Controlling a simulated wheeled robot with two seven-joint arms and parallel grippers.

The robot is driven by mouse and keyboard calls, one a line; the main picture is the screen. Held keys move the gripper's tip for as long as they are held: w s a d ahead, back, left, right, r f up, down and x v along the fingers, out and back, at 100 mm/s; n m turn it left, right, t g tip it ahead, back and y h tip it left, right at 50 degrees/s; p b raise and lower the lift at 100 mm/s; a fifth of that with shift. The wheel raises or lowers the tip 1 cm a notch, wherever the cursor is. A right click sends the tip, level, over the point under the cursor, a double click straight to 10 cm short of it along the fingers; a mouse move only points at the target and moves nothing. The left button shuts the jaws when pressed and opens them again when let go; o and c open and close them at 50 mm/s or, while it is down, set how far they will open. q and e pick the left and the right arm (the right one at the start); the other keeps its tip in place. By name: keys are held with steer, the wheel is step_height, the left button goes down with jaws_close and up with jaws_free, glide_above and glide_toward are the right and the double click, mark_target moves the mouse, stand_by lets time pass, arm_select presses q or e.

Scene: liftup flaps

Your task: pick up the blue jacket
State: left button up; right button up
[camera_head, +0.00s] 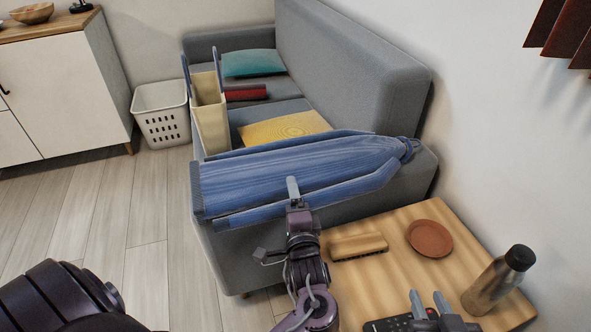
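The blue jacket (310,170) lies stretched out across the near armrest of the grey sofa, its left end hanging over the side. My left gripper (293,188) is at the jacket's near edge, with one grey finger overlapping the cloth. Its other finger is hidden, so I cannot tell whether it grips the cloth. My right gripper (429,302) is at the bottom of the view over the wooden side table, its two fingertips apart with nothing visible between them.
The side table (378,280) bears a wooden brush (357,246), a round brown plate (429,238), a bottle (497,282) and a black remote (390,324). The sofa (345,60) holds cushions and a beige bag (210,112). A white basket (162,115) stands by the cabinet (62,90).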

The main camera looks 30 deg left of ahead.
arm_select(q)
steer(key=c, duration=1.4)
steer(key=shift+r, duration=0.1)
steer(key=shift+c, duration=0.2)
steer(key=shift+r, duration=0.1)
